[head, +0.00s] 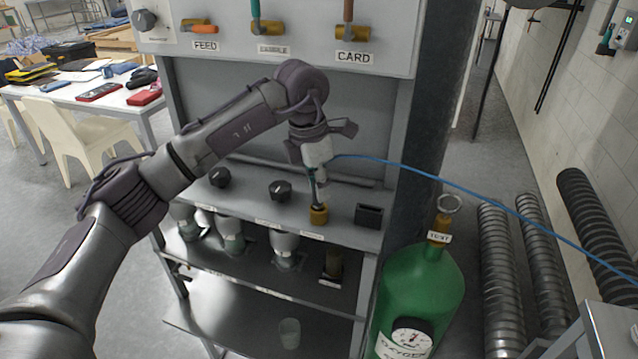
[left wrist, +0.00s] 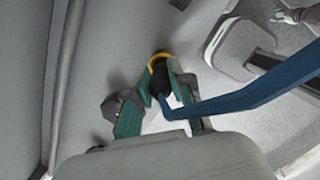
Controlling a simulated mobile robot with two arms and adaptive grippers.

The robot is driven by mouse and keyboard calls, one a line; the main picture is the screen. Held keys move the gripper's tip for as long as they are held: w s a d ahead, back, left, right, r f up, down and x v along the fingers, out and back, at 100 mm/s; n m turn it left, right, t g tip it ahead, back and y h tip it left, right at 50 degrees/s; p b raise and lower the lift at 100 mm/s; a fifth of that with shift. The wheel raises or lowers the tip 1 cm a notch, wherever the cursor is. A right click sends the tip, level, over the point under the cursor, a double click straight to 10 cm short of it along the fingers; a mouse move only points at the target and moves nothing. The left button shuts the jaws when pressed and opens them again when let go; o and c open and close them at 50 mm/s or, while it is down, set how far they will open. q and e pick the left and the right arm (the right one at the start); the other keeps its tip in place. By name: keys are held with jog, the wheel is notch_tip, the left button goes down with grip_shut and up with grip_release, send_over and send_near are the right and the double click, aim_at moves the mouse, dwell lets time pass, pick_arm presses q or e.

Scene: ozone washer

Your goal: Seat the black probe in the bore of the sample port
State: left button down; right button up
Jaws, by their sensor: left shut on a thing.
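My left gripper (head: 316,184) points down over the shelf and is shut on the black probe. The black probe (left wrist: 158,80) shows between the green fingers in the left wrist view, with a blue cable (head: 400,165) trailing from it to the right. The brass sample port (head: 318,214) stands on the shelf right below the fingertips. Its yellow rim (left wrist: 158,58) curves around the far end of the probe in the left wrist view. The bore is hidden, so I cannot tell how deep the probe sits. My right gripper is not in view.
Two black knobs (head: 280,191) stand left of the port, and a black open-topped holder (head: 369,215) stands right of it. A green oxygen cylinder (head: 425,285) is at the right of the rack. Valves with labels line the panel above (head: 290,50).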

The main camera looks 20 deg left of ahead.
pick_arm(q)
jog(key=shift+f, duration=0.2)
jog(key=c, duration=1)
grip_release()
jog(key=shift+c, duration=0.2)
jog(key=shift+r, duration=0.2)
notch_tip(320, 180, up, 12)
jog(key=s+a+b, duration=0.1)
jog(key=b, duration=0.1)
jog(key=shift+a+b, duration=0.15)
jog(key=shift+b, duration=0.15)
jog(key=shift+s+f, duration=0.1)
